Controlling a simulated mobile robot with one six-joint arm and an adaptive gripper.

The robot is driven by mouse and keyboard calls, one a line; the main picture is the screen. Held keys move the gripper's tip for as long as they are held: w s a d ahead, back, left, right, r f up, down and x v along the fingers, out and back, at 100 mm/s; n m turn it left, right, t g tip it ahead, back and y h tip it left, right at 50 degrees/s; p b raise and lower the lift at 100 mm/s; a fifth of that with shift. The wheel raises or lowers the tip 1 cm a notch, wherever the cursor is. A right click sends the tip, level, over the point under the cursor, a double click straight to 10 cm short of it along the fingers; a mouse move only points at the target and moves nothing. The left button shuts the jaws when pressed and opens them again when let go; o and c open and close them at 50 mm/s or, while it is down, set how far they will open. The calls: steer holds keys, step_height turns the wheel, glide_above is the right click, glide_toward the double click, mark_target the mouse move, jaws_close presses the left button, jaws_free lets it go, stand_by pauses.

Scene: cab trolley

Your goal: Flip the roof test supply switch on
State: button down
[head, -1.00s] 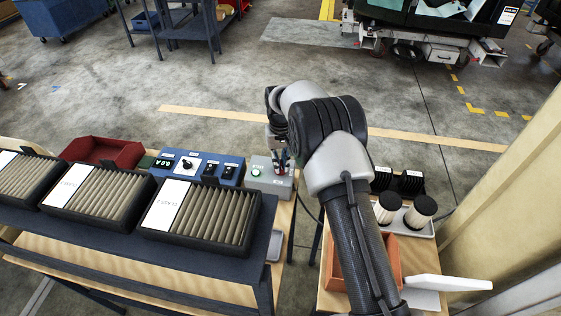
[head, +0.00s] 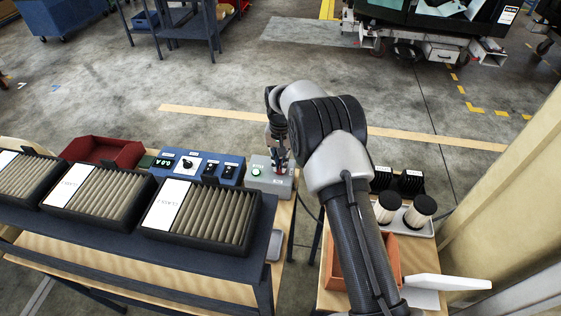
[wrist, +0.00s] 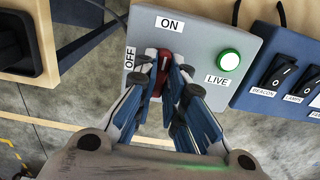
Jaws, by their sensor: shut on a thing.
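The grey switch box (wrist: 205,35) fills the upper middle of the wrist view, with an ON label at its top and an OFF label at its left. The red switch lever (wrist: 163,72) shows below ON and right of OFF. My gripper (wrist: 164,62) is shut on the lever, its blue-and-white fingers on either side; they hide much of the lever. A round LIVE lamp (wrist: 229,60) glows green on the box. In the head view, the box (head: 264,184) stands at the bench's right end, with my gripper (head: 279,163) over it.
A blue panel (head: 222,172) with rocker switches, a knob and a display adjoins the box. Filter trays (head: 200,215) stand on a shelf in front. A red bin (head: 105,150) is at left. A second table at right holds an orange bin (head: 390,262) and round filters.

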mark_target(280, 163)
steer(key=c, duration=1.7)
jaws_free()
steer(key=shift+o, duration=0.2)
steer(key=shift+r, duration=0.1)
step_height(280, 163, up, 12)
